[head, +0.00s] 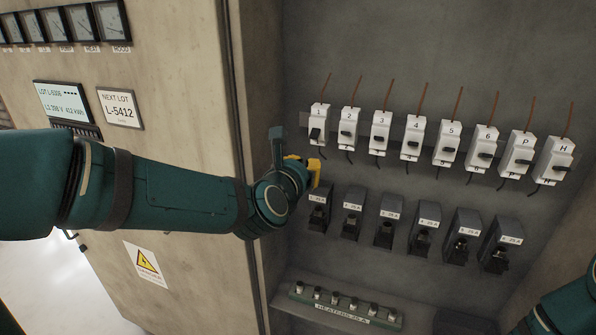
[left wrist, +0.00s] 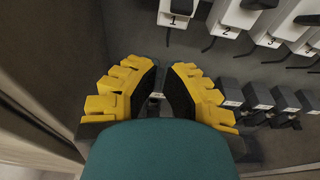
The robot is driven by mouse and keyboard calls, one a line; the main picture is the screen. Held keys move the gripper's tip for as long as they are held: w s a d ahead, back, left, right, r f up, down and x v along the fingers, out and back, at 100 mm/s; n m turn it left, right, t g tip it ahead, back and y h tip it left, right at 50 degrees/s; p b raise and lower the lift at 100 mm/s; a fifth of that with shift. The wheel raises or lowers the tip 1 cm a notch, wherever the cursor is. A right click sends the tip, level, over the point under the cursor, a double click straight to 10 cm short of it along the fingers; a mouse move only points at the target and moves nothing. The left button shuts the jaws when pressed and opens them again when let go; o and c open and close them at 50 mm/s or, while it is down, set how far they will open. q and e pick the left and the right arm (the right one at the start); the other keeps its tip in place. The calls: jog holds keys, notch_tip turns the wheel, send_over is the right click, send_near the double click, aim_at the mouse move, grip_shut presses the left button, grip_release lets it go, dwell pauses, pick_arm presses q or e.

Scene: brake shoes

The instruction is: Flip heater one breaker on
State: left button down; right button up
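The white breaker numbered 1 (head: 320,115), which I take as heater one's, is leftmost in the upper row. Its black lever (head: 315,135) sits lower on its body than the levers of its neighbours. Breaker 1 also shows at the top edge of the left wrist view (left wrist: 179,18). My left gripper (head: 307,168) is below breaker 1, near the first black fuse holder (head: 319,214), and apart from the breaker. In the left wrist view its yellow fingers (left wrist: 163,75) stand apart with nothing held. My right arm enters at lower right; its gripper is out of view.
Breakers 2 to 6, P and H (head: 551,160) continue the row to the right. Black fuse holders (head: 424,234) line up below. The cabinet's left edge (head: 240,100) is close to my left forearm.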

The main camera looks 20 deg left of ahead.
aim_at(314, 144)
pick_arm(q)
jog(key=w+f, duration=0.1)
jog(key=w, duration=0.4)
jog(key=r, duration=0.1)
jog(key=s+r+p, duration=0.2)
jog(key=shift+r, duration=0.25)
jog(key=shift+w+d, duration=0.1)
pick_arm(e)
jog(key=shift+w+r, duration=0.2)
jog(key=shift+r, duration=0.35)
jog(key=shift+w+r, duration=0.2)
jog(key=shift+r, duration=0.3)
pick_arm(q)
jog(key=shift+s+r+g+p, duration=0.35)
jog(key=shift+g+p, duration=0.55)
jog(key=shift+p, duration=1.5)
jog(key=g+p, duration=0.1)
jog(key=p, duration=0.2)
jog(key=r+g+p, duration=0.1)
jog(key=p, duration=0.2)
jog(key=shift+s+r+g+p, duration=0.15)
jog(key=shift+s+g+p, duration=0.15)
jog(key=shift+s+p, duration=0.1)
pick_arm(e)
notch_tip(314, 144, up, 12)
jog(key=w, duration=0.1)
jog(key=shift+d+t, duration=0.3)
jog(key=shift+d, duration=0.05)
